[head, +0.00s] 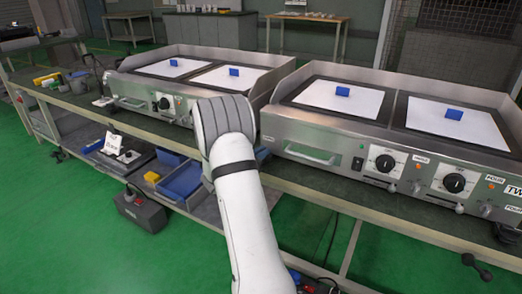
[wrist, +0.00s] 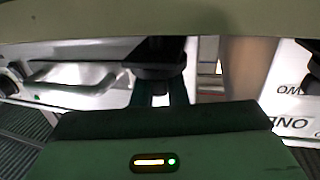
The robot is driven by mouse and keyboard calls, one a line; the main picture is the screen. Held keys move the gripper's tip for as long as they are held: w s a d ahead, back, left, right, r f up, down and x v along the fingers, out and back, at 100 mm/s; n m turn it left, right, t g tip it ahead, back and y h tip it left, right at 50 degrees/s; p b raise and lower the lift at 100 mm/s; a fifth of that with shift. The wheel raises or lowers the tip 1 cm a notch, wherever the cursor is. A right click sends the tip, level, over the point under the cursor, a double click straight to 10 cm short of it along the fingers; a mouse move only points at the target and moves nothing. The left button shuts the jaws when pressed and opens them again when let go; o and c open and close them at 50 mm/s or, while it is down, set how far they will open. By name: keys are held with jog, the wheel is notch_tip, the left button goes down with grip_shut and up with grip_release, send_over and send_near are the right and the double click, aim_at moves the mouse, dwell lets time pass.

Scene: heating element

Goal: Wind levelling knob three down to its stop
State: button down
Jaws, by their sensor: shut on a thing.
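In the head view my arm hides the gripper and the knob, near the gap between the left griddle (head: 180,112) and the right griddle (head: 330,130).
Both griddles stand on a long bench with a lower shelf. Each has white plates with blue blocks (head: 342,91) on top. Blue bins (head: 180,182) and a grey box with a joystick (head: 140,211) are on the left. A handle (wrist: 75,85) and lettered labels (wrist: 295,124) flank the knob.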

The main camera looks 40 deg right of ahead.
jog(key=n+t, duration=0.1)
jog(key=n+t+b, duration=0.1)
jog(key=t, duration=0.1)
jog(key=t+y, duration=0.1)
jog(key=shift+s+d+f+n, duration=0.1)
jog(key=shift+s+f+n, duration=0.1)
jog(key=shift+s+n, duration=0.15)
jog(key=n+t+y+b, duration=0.1)
jog(key=t+b, duration=0.1)
jog(key=n+t+y+b, duration=0.2)
jog(key=t, duration=0.1)
jog(key=shift+d+f+n, duration=0.1)
jog(key=shift+n, duration=0.15)
jog(key=n+t+y+b, duration=0.2)
jog(key=shift+t+y, duration=0.3)
jog(key=shift+y, duration=0.1)
jog(key=shift+r+n+t+y+b, duration=0.25)
jog(key=shift+n+t+y+b, duration=0.75)
jog(key=shift+n+y, duration=0.35)
jog(key=shift+w+r+y, duration=0.1)
jog(key=shift+y, duration=0.25)
jog(key=c, duration=1.4)
grip_release()
jog(key=shift+c, duration=0.2)
jog(key=p+v, duration=0.1)
jog(key=v, duration=0.6)
jog(key=shift+s+a+p, duration=0.25)
jog(key=shift+s+p, duration=0.1)
jog(key=shift+p, duration=0.05)
